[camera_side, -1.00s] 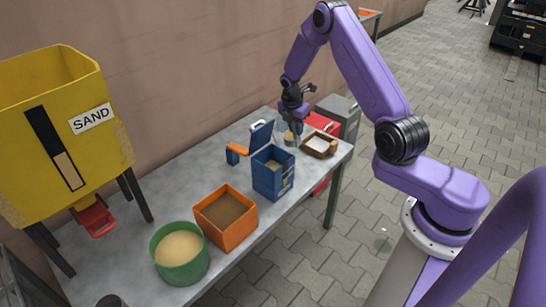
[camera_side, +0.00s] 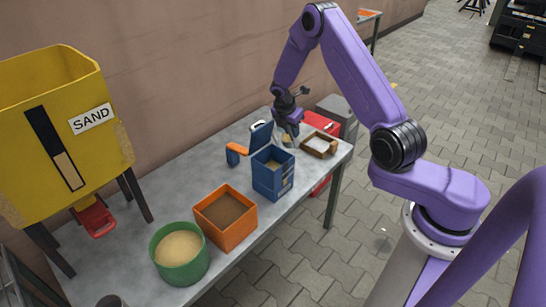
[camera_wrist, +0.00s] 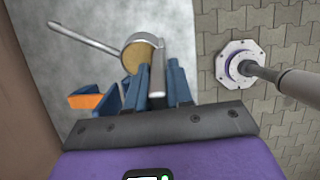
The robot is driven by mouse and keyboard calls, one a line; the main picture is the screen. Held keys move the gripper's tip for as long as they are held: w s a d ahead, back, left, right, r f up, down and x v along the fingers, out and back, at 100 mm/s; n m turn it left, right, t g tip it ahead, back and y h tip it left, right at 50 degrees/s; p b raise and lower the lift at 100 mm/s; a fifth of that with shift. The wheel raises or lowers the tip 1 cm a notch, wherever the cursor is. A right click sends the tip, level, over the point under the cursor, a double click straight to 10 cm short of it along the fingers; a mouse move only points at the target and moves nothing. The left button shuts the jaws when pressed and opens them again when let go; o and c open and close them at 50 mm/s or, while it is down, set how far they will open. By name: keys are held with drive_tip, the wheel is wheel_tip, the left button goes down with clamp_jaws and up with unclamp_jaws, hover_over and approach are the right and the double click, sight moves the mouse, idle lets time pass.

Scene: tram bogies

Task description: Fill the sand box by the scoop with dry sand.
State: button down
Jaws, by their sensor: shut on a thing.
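My gripper (camera_side: 288,122) is above the far part of the bench, behind the blue box. In the wrist view my gripper (camera_wrist: 153,82) is shut on the grey grip of a scoop, whose round cup (camera_wrist: 138,52) shows tan sand inside. In the side view the scoop (camera_side: 288,139) is small and partly hidden by the fingers. The blue sand box (camera_side: 264,181) stands upright with some tan inside; its fill level is hard to tell. A green tub (camera_side: 181,270) holds pale sand. An orange box (camera_side: 233,236) holds darker brown sand.
A yellow SAND hopper (camera_side: 95,165) with a red chute stands at left. A blue-and-orange piece (camera_side: 238,151) lies behind the blue box. A brown tray (camera_side: 320,153) with white contents is at the right end. The bench (camera_side: 190,200) is clear between hopper and boxes.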

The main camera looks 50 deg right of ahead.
drive_tip(key=shift+a+r+h, duration=0.8)
drive_tip(key=shift+a+r, duration=0.35)
drive_tip(key=shift+r, duration=0.3)
wheel_tip(320, 180, up, 9)
drive_tip(key=a+h, duration=0.2)
drive_tip(key=shift+a, duration=0.3)
drive_tip(key=shift+s+a+f+h, duration=0.1)
drive_tip(key=shift+a+h, duration=0.5)
drive_tip(key=shift+h, duration=0.1)
idle(0.4)
wheel_tip(320, 180, down, 11)
drive_tip(key=a+h, duration=0.1)
drive_tip(key=h, duration=0.1)
idle(0.9)
drive_tip(key=shift+a+f+h, duration=0.2)
drive_tip(key=shift+a+h, duration=0.2)
drive_tip(key=shift+h, duration=0.3)
idle(0.5)
